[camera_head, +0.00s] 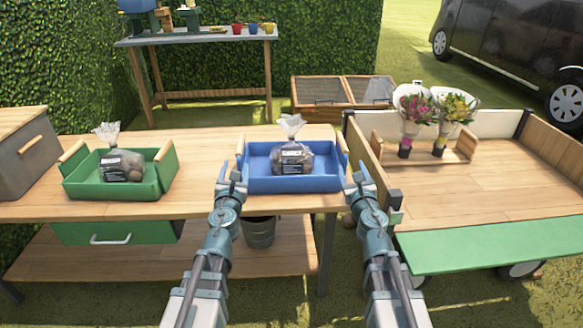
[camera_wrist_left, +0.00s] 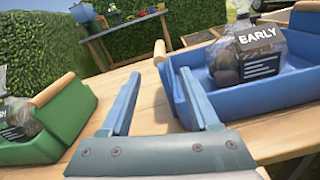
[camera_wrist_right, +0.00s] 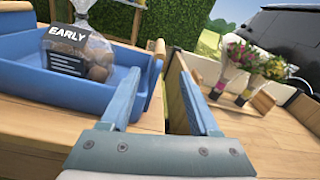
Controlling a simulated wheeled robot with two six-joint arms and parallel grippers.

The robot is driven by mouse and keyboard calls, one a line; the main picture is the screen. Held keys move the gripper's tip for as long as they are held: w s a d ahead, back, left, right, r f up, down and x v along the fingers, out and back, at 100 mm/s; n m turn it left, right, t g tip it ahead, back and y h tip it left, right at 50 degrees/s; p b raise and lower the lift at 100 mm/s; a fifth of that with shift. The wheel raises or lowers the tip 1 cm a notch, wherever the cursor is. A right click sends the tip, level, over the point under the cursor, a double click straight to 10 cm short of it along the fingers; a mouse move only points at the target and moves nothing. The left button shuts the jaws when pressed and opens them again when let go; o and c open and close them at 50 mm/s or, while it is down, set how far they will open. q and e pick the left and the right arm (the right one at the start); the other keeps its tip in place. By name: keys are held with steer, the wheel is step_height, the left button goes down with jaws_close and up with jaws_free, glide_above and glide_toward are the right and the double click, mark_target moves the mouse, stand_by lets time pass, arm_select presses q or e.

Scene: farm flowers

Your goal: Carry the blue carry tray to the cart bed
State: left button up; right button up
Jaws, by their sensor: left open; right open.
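The blue carry tray (camera_head: 295,184) sits on the wooden table (camera_head: 190,207) and holds a clear bag (camera_head: 290,158) labelled EARLY. It has a wooden handle at each end. My left gripper (camera_head: 232,180) is open at the tray's left end; in the left wrist view its fingers (camera_wrist_left: 157,105) are apart near the left handle (camera_wrist_left: 160,53). My right gripper (camera_head: 363,182) is open at the right end; in the right wrist view its fingers (camera_wrist_right: 160,105) are near the right handle (camera_wrist_right: 155,78). Neither gripper clearly holds the tray. The cart bed (camera_head: 480,185) lies to the right.
A green tray (camera_head: 112,187) with another bag stands on the table's left. A wooden holder (camera_head: 440,155) with two bouquets stands on the cart bed's back left. The cart's side board (camera_head: 362,150) is next to the table. The bed's front and right are clear.

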mark_target(240, 142)
arm_select(q)
steer(key=shift+w, duration=0.1)
arm_select(e)
steer(key=shift+w, duration=0.1)
arm_select(q)
steer(key=w, duration=1.3)
steer(key=shift+w+a, duration=0.3)
steer(key=shift+a, duration=0.05)
arm_select(e)
steer(key=w, duration=1.3)
steer(key=shift+w+a, duration=0.3)
steer(key=shift+a, duration=0.05)
arm_select(q)
steer(key=shift+c, duration=0.4)
arm_select(e)
steer(key=shift+c, duration=0.4)
arm_select(q)
jaws_close()
arm_select(e)
jaws_close()
